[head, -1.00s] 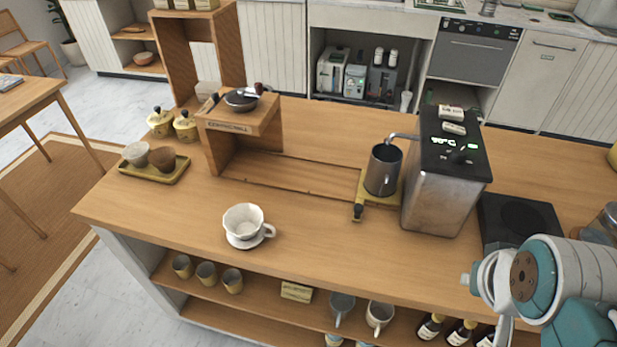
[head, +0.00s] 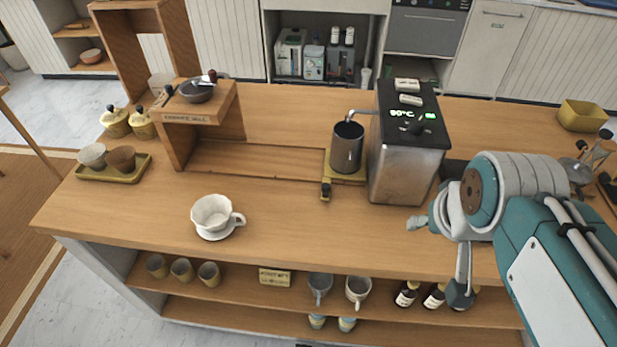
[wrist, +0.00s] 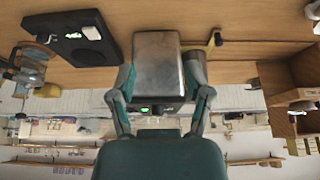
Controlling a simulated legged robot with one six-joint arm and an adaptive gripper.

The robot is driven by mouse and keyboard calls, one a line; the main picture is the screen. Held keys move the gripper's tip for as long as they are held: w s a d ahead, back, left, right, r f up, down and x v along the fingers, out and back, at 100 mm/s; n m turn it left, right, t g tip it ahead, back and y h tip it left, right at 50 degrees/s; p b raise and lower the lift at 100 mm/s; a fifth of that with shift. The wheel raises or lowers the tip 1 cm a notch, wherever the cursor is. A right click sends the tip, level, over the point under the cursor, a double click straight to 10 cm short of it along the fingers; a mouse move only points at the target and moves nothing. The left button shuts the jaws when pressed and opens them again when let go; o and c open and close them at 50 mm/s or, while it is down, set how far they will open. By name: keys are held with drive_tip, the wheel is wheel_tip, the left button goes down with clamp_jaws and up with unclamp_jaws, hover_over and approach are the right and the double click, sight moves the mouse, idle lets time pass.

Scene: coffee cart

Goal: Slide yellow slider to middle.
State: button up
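The yellow slider (head: 341,180) sits at the right end of a long slot (head: 255,162) in the wooden counter, beside the metal hot-water machine (head: 400,170). It has a dark-tipped handle (head: 325,190) pointing to the counter's front. A dark metal pitcher (head: 347,148) stands on it under the machine's spout. In the wrist view, which looks upside down, part of the slider (wrist: 214,40) shows just right of the machine (wrist: 158,62). My gripper (head: 438,258) is at the front right of the machine, apart from the slider. In the wrist view my gripper (wrist: 160,82) is open, its fingers spread and empty.
A wooden stand (head: 208,116) with a dark bowl is at the slot's left end. A tray with two cups (head: 136,176) is far left. The front counter between dripper and gripper is clear.

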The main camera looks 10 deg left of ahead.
drive_tip(key=w+a+g, duration=0.1)
drive_tip(key=w+a, duration=0.2)
drive_tip(key=w, duration=0.4)
drive_tip(key=n+g, duration=0.3)
drive_tip(key=g, duration=0.1)
approach(325, 185)
wheel_tip(325, 185, down, 11)
clamp_jaws()
